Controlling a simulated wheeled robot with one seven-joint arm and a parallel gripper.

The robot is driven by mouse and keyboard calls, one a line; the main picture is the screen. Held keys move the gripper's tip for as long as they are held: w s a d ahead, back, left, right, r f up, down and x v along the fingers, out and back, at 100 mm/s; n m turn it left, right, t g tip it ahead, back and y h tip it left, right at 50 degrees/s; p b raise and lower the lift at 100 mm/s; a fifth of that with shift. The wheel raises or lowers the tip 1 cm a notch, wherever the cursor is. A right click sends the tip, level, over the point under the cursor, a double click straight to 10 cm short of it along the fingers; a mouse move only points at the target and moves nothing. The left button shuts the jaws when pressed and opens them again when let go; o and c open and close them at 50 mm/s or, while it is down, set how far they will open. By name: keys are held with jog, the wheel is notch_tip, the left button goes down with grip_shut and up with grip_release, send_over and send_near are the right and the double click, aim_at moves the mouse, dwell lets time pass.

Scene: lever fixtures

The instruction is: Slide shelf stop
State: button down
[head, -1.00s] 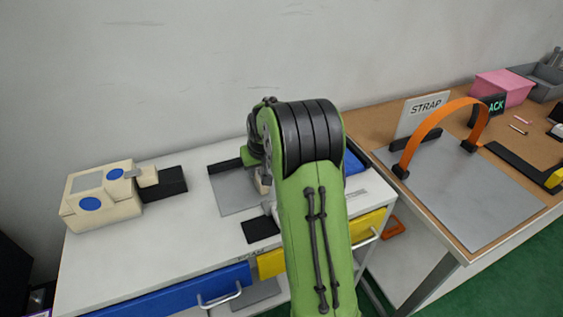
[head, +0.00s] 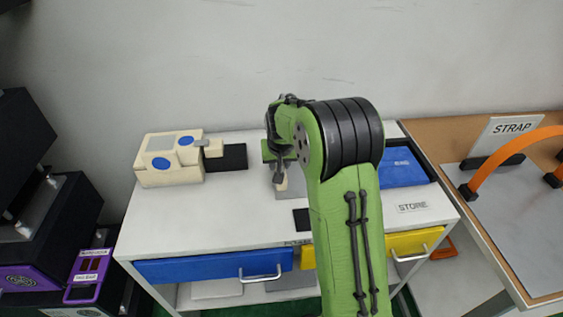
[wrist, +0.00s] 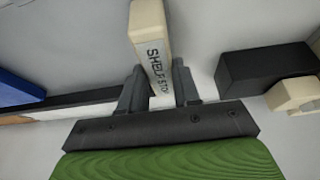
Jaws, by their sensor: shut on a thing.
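The shelf stop (wrist: 152,50) is a cream bar with its name printed on its face. In the wrist view it stands between the two dark fingers of my gripper (wrist: 159,88), which is shut on it. In the head view my gripper (head: 281,172) is over the white cabinet top, partly hidden by my green arm. Only a small cream piece of the shelf stop (head: 282,185) shows there, above a grey plate (head: 290,190). The bar's lower end and its mount are hidden.
A cream device with blue discs (head: 165,165) and a black block (head: 233,157) stand left of my gripper. A blue tray (head: 402,172) lies to the right. Blue (head: 210,267) and yellow (head: 415,241) drawers are below. An orange strap arch (head: 510,155) is on the right bench.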

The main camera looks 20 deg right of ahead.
jog(key=c, duration=0.8)
grip_release()
jog(key=shift+w+a, duration=0.1)
jog(key=shift+a, duration=0.25)
jog(key=shift+d, duration=0.1)
jog(key=shift+r, duration=0.2)
jog(key=p+v, duration=0.4)
jog(key=v, duration=1.1)
jog(key=shift+r, duration=0.15)
jog(key=shift+p, duration=0.3)
